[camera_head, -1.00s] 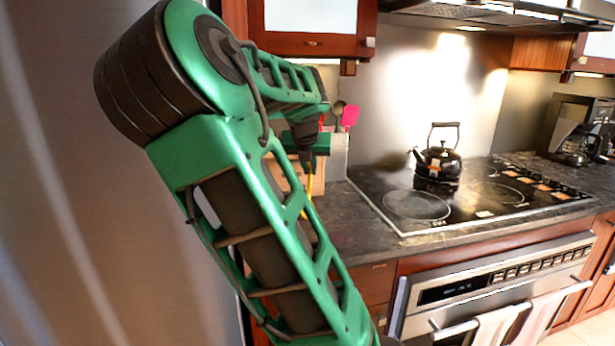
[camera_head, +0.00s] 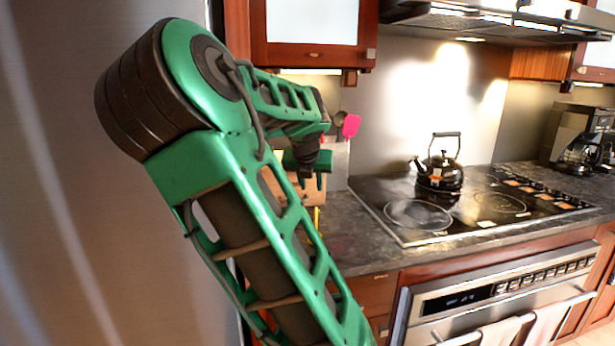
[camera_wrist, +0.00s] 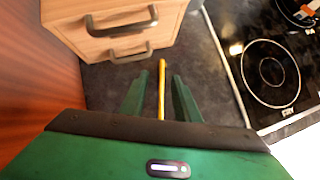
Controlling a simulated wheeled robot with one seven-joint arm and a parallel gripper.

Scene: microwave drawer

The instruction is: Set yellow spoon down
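The yellow spoon (camera_wrist: 162,92) shows in the wrist view as a thin yellow handle over the dark counter, between my two fingers with a gap on each side. In the head view only a short yellow piece (camera_head: 317,218) shows below my gripper, by the counter's left part; my arm hides the rest. My gripper (camera_wrist: 160,77) is open, its green fingers apart on either side of the handle. In the head view my gripper (camera_head: 311,183) is above the counter, in front of the wooden drawer box. The spoon's bowl cannot be made out.
A wooden drawer box (camera_wrist: 112,30) with dark handles stands just ahead of the fingers. The black stove (camera_head: 465,205) with a kettle (camera_head: 440,172) lies to the right. A pink spatula (camera_head: 351,125) stands behind. Dark bare counter (camera_head: 350,235) lies between.

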